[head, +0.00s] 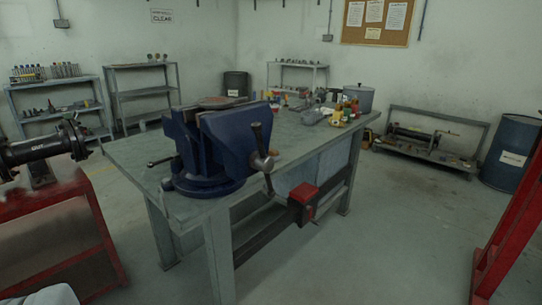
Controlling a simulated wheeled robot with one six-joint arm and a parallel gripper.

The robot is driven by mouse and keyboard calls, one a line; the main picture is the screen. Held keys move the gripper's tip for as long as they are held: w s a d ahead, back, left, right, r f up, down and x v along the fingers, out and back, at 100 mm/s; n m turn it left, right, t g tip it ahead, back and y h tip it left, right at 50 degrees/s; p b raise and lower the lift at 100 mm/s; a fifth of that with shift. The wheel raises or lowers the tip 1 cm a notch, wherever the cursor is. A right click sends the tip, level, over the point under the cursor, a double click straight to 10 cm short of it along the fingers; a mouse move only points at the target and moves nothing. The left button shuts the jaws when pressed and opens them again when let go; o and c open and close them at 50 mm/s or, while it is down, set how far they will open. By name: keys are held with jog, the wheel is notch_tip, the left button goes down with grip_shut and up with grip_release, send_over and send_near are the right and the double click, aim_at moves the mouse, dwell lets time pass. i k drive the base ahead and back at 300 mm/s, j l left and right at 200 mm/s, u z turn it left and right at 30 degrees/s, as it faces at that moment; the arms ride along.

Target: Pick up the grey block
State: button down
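I cannot pick out a grey block for sure. A greyish item (312,116) lies among small objects on the far half of the workbench (135,152), but it is too small to tell its shape. A large blue vise (230,140) stands on the near end of the bench and hides part of the top behind it. My gripper does not show in this view.
A red stand (45,235) at the left carries a black flanged pipe (40,148). Metal shelves (57,85) line the back wall. A low rack (430,150) and a blue drum (510,150) stand at the right. The floor right of the bench (410,235) is clear.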

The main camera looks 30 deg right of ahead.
aim_at(273, 152)
jog(key=i+l, duration=0.2)
jog(key=l, duration=0.2)
jog(key=i+l, duration=0.25)
jog(key=l, duration=0.15)
jog(key=i+l, duration=0.2)
jog(key=l, duration=0.2)
jog(key=i+l, duration=0.2)
jog(key=l, duration=0.2)
jog(key=i+l, duration=0.2)
jog(key=l, duration=0.15)
jog(key=i+l, duration=0.25)
jog(key=l, duration=0.15)
jog(key=u, duration=0.05)
